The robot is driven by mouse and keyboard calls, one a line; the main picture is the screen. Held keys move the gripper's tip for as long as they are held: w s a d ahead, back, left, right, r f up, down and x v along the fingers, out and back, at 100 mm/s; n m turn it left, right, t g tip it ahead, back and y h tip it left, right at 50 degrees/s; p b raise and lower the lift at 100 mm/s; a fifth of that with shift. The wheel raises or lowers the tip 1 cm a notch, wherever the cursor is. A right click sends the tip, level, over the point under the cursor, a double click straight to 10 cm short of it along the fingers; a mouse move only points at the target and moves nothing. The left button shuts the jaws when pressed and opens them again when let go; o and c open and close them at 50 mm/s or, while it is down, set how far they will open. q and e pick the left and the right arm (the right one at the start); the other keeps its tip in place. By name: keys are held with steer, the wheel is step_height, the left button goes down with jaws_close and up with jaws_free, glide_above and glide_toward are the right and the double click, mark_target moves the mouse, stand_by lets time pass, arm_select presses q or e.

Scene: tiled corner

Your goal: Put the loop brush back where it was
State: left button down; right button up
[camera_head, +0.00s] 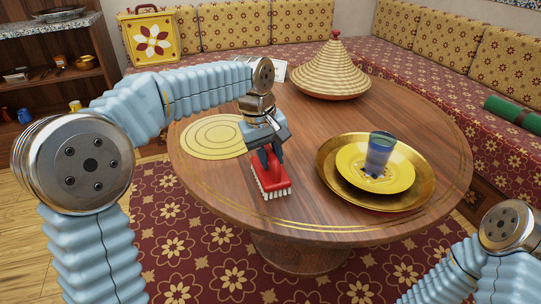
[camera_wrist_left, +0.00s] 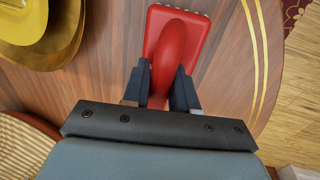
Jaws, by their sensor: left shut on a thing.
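The loop brush (camera_head: 271,178) is red with pale bristles along its lower edge. It is at the near middle of the round table, bristles down. My left gripper (camera_head: 268,157) comes down from above, with its fingers shut on the brush's loop handle. In the left wrist view the red loop of the brush (camera_wrist_left: 174,45) lies between the two dark fingers of the left gripper (camera_wrist_left: 164,80). I cannot tell whether the bristles touch the tabletop. My right gripper is out of view; only part of that arm shows at the lower right.
A round yellow mat (camera_head: 213,153) lies bare left of the brush. To the right, a gold tray (camera_head: 330,168) bears a yellow plate (camera_head: 350,177) with a blue cup (camera_head: 380,153). A woven cone-shaped tagine (camera_head: 333,75) stands at the back. The wooden table (camera_head: 285,215) is clear around the brush.

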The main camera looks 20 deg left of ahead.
mark_target(262, 170)
arm_select(q)
steer(key=c, duration=0.9)
jaws_free()
steer(key=r, duration=0.4)
steer(key=s+a+r+p, duration=0.1)
steer(key=r, duration=0.3)
steer(key=a+r+p, duration=0.1)
steer(key=r, duration=0.3)
steer(key=shift+s, duration=0.15)
